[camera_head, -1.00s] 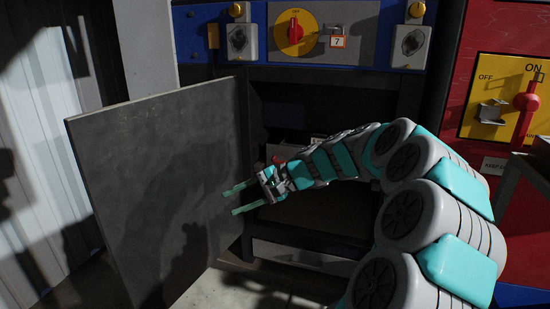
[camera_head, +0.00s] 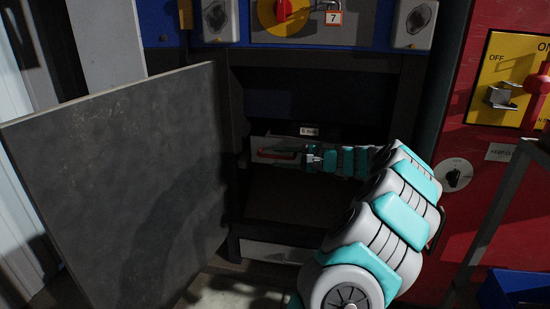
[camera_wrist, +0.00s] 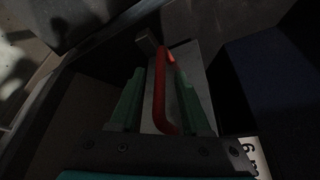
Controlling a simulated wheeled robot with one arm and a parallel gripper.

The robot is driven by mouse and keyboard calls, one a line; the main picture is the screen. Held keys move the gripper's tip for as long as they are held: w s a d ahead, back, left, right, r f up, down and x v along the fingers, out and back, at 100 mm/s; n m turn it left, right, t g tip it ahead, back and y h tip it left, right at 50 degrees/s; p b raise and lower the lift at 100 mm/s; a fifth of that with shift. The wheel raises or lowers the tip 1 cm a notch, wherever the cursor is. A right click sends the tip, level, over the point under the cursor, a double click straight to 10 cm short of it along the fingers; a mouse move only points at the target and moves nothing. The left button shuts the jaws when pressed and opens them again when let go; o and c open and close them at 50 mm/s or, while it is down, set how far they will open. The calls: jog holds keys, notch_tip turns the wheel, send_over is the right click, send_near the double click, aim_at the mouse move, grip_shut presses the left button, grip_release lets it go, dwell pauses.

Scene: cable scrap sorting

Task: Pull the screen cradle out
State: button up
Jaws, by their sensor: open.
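The screen cradle (camera_head: 262,144) shows as a grey front plate inside the open cabinet, with a red bar handle (camera_head: 277,155) on it. In the wrist view the cradle's grey plate (camera_wrist: 190,58) lies beyond my fingers, and the red handle (camera_wrist: 164,95) runs lengthwise between them. My gripper (camera_wrist: 160,78) is open, one green finger on each side of the handle, with gaps visible. In the head view my gripper (camera_head: 303,156) is at the handle's right end; its fingers are hard to make out there. The cradle's right part is hidden behind my arm.
A large grey door (camera_head: 120,180) stands open on the left. A white size label (camera_head: 309,132) sits above the cradle. A red panel with a yellow switch plate (camera_head: 500,60) is on the right. A blue bin (camera_head: 515,288) stands at lower right.

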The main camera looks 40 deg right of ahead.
jog(key=shift+x, duration=1.15)
grip_shut()
dwell(0.6)
